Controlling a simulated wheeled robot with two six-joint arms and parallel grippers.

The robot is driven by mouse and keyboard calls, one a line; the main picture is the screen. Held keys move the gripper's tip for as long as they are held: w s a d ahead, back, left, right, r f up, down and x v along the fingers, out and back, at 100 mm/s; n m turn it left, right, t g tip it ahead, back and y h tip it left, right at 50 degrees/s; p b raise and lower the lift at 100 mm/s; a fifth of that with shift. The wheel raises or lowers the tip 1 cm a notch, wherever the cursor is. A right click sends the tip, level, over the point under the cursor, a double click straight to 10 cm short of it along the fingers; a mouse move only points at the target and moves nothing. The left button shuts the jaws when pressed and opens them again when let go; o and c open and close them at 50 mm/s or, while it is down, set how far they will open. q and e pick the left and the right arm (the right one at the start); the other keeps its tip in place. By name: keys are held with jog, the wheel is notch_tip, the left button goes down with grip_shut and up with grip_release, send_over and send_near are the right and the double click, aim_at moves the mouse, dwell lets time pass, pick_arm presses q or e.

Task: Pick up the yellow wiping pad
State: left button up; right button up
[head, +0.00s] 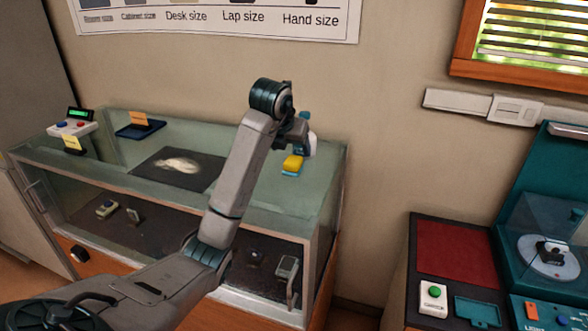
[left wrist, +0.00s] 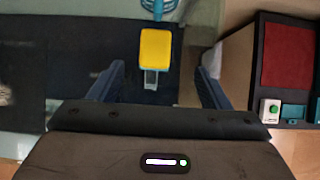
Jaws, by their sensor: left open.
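The yellow wiping pad (head: 293,162), with a blue underside, lies on the glass top of the display case near its right end. It also shows in the left wrist view (left wrist: 155,48), at the top centre. My left gripper (head: 303,140) is close to the pad in the head view, pointing away from me. In the left wrist view the open fingers (left wrist: 159,70) stand to either side of the pad's line with nothing between them. I cannot tell the exact height above the glass. My right gripper is out of view.
A white and teal bottle-like thing (head: 310,143) stands just behind the pad. A bench with a red mat (head: 455,252) stands right, across a gap.

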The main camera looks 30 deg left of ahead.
aim_at(292, 159)
pick_arm(q)
jog(key=p+x, duration=0.1)
jog(key=x, duration=0.1)
jog(key=shift+w+f, duration=0.25)
jog(key=shift+f, duration=0.05)
jog(key=p+x, duration=0.2)
jog(key=x, duration=0.1)
jog(key=shift+w+a+f, duration=0.1)
jog(key=shift+a+f, duration=0.05)
jog(key=shift+a, duration=0.25)
jog(key=shift+p+x, duration=0.5)
jog(key=shift+x, duration=0.6)
jog(key=shift+w+f, duration=0.1)
jog(key=shift+f, duration=0.25)
jog(key=c, duration=0.9)
jog(key=shift+c, duration=1.2)
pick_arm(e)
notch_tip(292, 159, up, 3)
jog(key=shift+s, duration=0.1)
pick_arm(q)
jog(key=shift+a+r, duration=0.1)
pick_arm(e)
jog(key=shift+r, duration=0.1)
